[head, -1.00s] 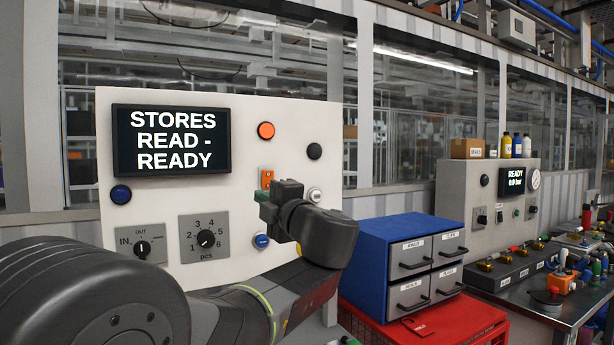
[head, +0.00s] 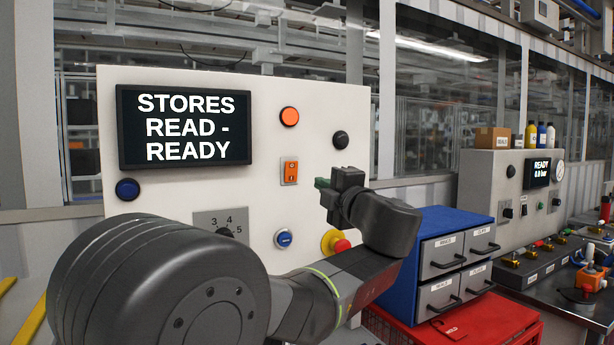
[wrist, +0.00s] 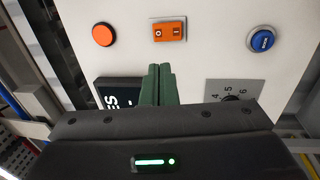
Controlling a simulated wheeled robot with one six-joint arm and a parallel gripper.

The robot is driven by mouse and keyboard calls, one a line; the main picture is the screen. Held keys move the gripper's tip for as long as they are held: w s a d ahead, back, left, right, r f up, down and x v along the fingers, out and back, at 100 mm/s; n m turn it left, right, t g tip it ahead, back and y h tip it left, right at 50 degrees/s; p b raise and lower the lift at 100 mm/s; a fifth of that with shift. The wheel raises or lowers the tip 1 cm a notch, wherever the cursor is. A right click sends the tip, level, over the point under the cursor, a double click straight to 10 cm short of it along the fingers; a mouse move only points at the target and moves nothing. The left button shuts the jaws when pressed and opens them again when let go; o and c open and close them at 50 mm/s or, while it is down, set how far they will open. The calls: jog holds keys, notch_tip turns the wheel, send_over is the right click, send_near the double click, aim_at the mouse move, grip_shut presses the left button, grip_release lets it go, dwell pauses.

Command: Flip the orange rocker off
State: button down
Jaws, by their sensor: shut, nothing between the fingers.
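The orange rocker (head: 290,171) sits in a light frame on the white panel, below a round orange button. In the wrist view the rocker (wrist: 169,31) shows a bar mark and an O mark, just beyond my fingertips. My gripper (head: 322,184) is to the right of and below the rocker in the head view, its green fingers pointing left. In the wrist view my gripper (wrist: 158,68) has its two green fingers together with nothing between them. The fingertips look apart from the rocker. Which side of the rocker is pressed in is too small to tell.
The white panel (head: 265,95) also bears an orange button (head: 289,117), a black button (head: 340,140), blue buttons, a numbered knob and a red emergency stop (head: 341,245). The display (head: 185,126) reads "STORES READ - READY". A blue drawer cabinet (head: 410,250) stands right.

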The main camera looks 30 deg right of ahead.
aim_at(290, 166)
jog(key=w+p, duration=0.1)
jog(key=w, duration=0.3)
jog(key=w+d+r+p, duration=0.1)
jog(key=w, duration=0.4)
jog(key=w+r+p, duration=0.1)
jog(key=w, duration=0.3)
jog(key=shift+w+d, duration=0.2)
jog(key=shift+d, duration=0.05)
jog(key=shift+r, duration=0.1)
jog(key=shift+w+r+p, duration=0.15)
jog(key=shift+p, duration=0.2)
jog(key=shift+a, duration=0.1)
